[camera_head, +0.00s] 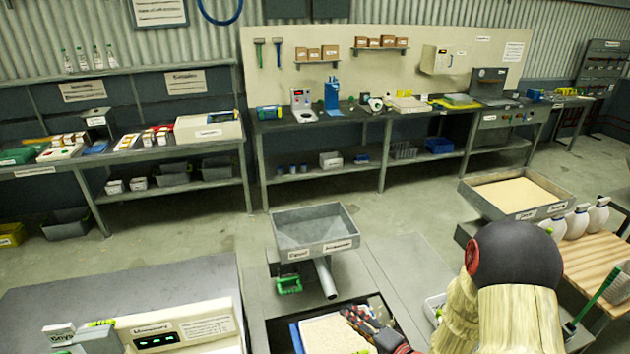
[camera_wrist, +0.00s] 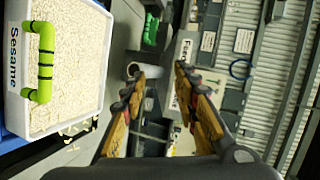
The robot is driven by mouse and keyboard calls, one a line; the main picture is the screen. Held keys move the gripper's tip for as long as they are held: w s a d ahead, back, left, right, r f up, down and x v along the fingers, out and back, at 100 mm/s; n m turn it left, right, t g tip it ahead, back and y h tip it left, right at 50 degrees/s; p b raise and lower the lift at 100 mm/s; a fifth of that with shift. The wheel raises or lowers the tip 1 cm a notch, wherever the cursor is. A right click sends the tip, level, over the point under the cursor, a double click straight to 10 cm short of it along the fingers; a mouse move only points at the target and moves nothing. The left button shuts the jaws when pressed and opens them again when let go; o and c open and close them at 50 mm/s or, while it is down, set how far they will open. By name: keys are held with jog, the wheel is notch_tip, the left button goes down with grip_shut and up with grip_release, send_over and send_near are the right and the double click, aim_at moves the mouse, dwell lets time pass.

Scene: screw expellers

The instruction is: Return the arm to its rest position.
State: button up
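My gripper (camera_head: 362,322) is at the bottom centre of the head view, over the right side of a seed-filled tray (camera_head: 312,338). In the wrist view its two dark and orange fingers (camera_wrist: 160,88) are spread apart with nothing visible between them. The wrist view shows a white tray (camera_wrist: 98,103) marked "Sesame", full of pale seeds, left of the fingers and apart from them. A green handle (camera_wrist: 45,62) is on its labelled side. Some seeds lie outside its rim. The lower part of the tray is cut off in the head view.
A grey metal hopper (camera_head: 318,248) with a spout stands beyond my gripper. A second seed-filled hopper (camera_head: 520,190) is at right, near white bottles (camera_head: 578,222) and a wooden surface (camera_head: 604,262). A labelled machine (camera_head: 185,330) is at lower left. Open floor separates these from the back benches.

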jog(key=d+r+n+g+h+b, duration=0.2)
jog(key=d+r+n+h+b, duration=0.3)
jog(key=d+r+h, duration=0.45)
jog(key=s+r+n+g+b, duration=0.2)
jog(key=s+r, duration=0.1)
jog(key=s, duration=1)
jog(key=s+a+r+n+g+y+b, duration=0.1)
jog(key=s+r, duration=0.3)
jog(key=s, duration=0.9)
jog(key=shift+s+a+r+n+g+b, duration=0.2)
jog(key=shift+s+r+n+g+b, duration=0.1)
jog(key=shift+n+g+b, duration=0.35)
